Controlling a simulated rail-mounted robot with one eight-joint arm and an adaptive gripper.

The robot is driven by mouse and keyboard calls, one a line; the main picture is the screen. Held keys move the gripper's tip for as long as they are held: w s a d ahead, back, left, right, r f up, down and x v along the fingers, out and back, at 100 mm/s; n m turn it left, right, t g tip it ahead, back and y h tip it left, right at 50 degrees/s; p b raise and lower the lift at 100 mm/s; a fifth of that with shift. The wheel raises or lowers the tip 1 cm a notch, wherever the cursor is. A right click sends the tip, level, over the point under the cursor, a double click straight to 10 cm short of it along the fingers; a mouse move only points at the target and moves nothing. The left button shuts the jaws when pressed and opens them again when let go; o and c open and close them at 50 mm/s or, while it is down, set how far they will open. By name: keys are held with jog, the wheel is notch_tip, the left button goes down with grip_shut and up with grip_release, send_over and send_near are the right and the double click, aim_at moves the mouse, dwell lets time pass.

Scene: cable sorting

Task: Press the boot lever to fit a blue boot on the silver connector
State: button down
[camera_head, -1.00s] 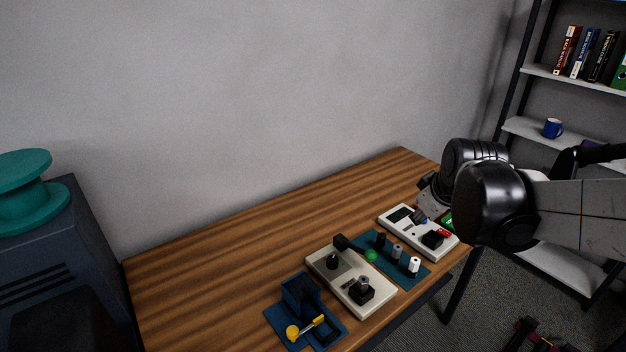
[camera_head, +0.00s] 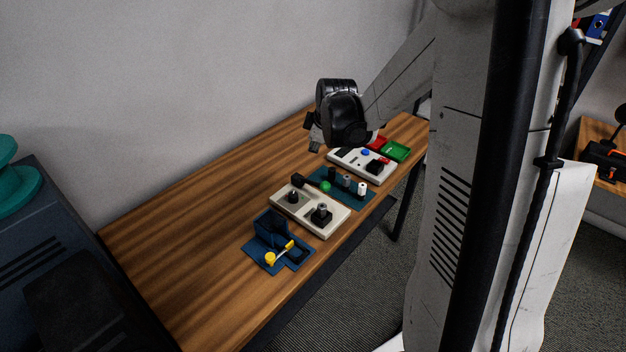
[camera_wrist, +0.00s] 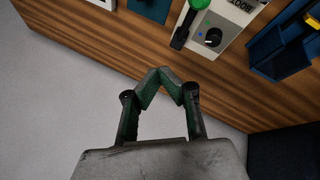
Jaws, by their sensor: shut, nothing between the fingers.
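A lever with a green knob (camera_head: 325,187) and a black arm sits on the near beige device (camera_head: 332,228). The knob also shows at the top of the wrist view (camera_wrist: 200,3). A silver connector (camera_head: 322,209) appears to stand upright in a black block on that device. Another silver-grey cylinder (camera_head: 347,182) stands on the blue mat behind it. I cannot pick out a blue boot for certain. My gripper (camera_wrist: 160,78) is shut and empty, apart from the lever. In the head view my wrist hangs above the table, beyond the near device.
A second beige device (camera_head: 345,157) stands farther along the table, with red and green trays (camera_head: 397,151) behind it. A blue holder with a yellow-handled tool (camera_head: 278,253) lies at the near end. The table's left side (camera_head: 190,235) is clear.

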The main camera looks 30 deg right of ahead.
jog(key=shift+d, duration=0.1)
jog(key=b, duration=0.4)
send_over(321, 184)
jog(key=w, duration=0.1)
notch_tip(321, 184, down, 7)
jog(key=shift+w+d+f, duration=0.1)
jog(key=shift+d, duration=0.05)
jog(key=shift+s+f+b, duration=0.2)
jog(key=shift+f+b, duration=0.4)
jog(key=shift+b, duration=0.05)
jog(key=shift+f, duration=0.15)
dwell(0.8)
jog(key=shift+s+d+f+b, duration=0.15)
jog(key=shift+f+b, duration=0.15)
jog(key=shift+b, duration=0.25)
